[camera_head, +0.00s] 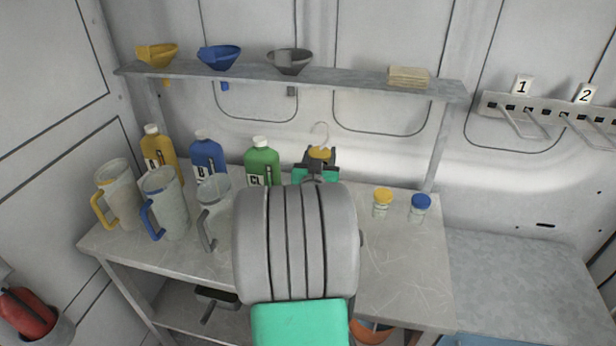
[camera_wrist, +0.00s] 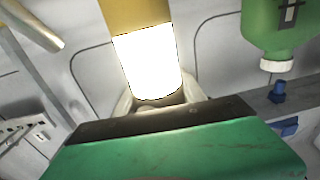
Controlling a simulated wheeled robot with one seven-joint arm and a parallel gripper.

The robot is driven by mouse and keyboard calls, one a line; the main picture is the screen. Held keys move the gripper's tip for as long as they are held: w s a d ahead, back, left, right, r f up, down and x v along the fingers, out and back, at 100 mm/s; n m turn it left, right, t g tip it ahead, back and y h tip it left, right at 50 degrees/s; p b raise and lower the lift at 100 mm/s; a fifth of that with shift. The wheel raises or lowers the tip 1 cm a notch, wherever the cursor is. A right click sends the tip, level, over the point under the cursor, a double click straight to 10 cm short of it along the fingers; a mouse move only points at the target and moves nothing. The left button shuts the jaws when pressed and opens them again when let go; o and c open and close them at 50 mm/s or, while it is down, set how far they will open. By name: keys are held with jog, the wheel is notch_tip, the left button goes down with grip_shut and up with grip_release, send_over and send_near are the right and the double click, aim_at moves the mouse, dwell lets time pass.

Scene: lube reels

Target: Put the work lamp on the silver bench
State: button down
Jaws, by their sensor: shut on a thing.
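The work lamp (camera_head: 320,152) shows in the head view as a small yellow piece with a pale hook on top, just beyond my arm. In the wrist view the lamp (camera_wrist: 148,68) has a yellow part and a brightly glowing white part. My gripper (camera_head: 317,165) is shut on it, above the back part of a scratched, light grey metal bench (camera_head: 400,275). My arm hides the lamp's lower part and the bench below it. I cannot tell from the head view whether the lamp touches the bench.
Yellow, blue and green bottles (camera_head: 262,163) and several jugs (camera_head: 165,205) stand left of my arm. Two small jars (camera_head: 382,203) stand right. A shelf (camera_head: 350,82) with funnels runs behind. A lower grey surface (camera_head: 530,270) at right is bare, below a numbered hook rail (camera_head: 550,118).

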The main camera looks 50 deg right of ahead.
jog(key=shift+f, duration=2.1)
jog(key=c, duration=1.1)
grip_release()
jog(key=shift+f, duration=0.2)
jog(key=shift+c, duration=0.2)
jog(key=o, duration=0.5)
jog(key=shift+c, duration=0.2)
jog(key=shift+r, duration=0.1)
jog(key=b+v, duration=0.4)
jog(key=v, duration=0.8)
